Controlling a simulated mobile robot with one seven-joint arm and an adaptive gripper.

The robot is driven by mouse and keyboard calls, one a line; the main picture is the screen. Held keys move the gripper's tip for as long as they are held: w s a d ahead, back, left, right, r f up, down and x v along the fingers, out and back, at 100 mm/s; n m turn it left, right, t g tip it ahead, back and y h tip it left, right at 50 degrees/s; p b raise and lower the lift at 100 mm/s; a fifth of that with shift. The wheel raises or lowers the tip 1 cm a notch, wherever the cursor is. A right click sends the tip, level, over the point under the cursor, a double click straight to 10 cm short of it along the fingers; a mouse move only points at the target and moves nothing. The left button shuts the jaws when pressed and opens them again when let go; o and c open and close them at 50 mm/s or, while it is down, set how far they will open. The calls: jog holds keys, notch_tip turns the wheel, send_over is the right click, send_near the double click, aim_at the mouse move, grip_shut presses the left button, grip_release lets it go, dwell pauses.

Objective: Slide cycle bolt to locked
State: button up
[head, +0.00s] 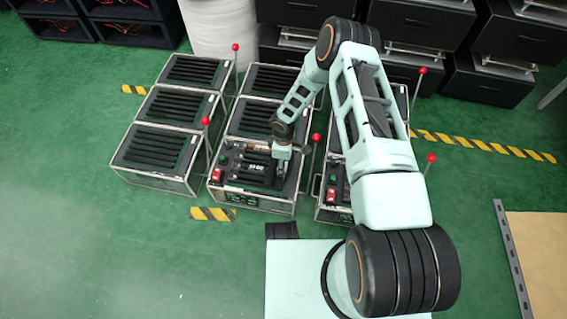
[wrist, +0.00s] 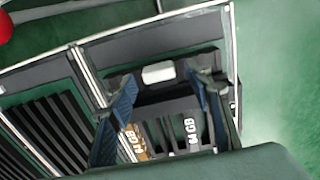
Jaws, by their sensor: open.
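My gripper (head: 280,172) is low over the top panel of the front middle box (head: 262,199) in the head view. In the wrist view my gripper (wrist: 162,88) is open, with its two blue-lined fingers apart. A dark crosspiece with a pale block (wrist: 158,74) shows between and just beyond the fingertips. I cannot tell whether the fingers touch it.
The box panel has a red switch (head: 217,174) and a green button (head: 223,160). Red-knobbed levers stand close by, one left (head: 206,122) and one right (head: 316,138). More slatted boxes (head: 156,150) flank it. Green floor is open at front left.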

jog(key=shift+r, duration=0.1)
notch_tip(320, 180, up, 12)
dwell(0.5)
jog(key=shift+w, duration=0.1)
dwell(0.4)
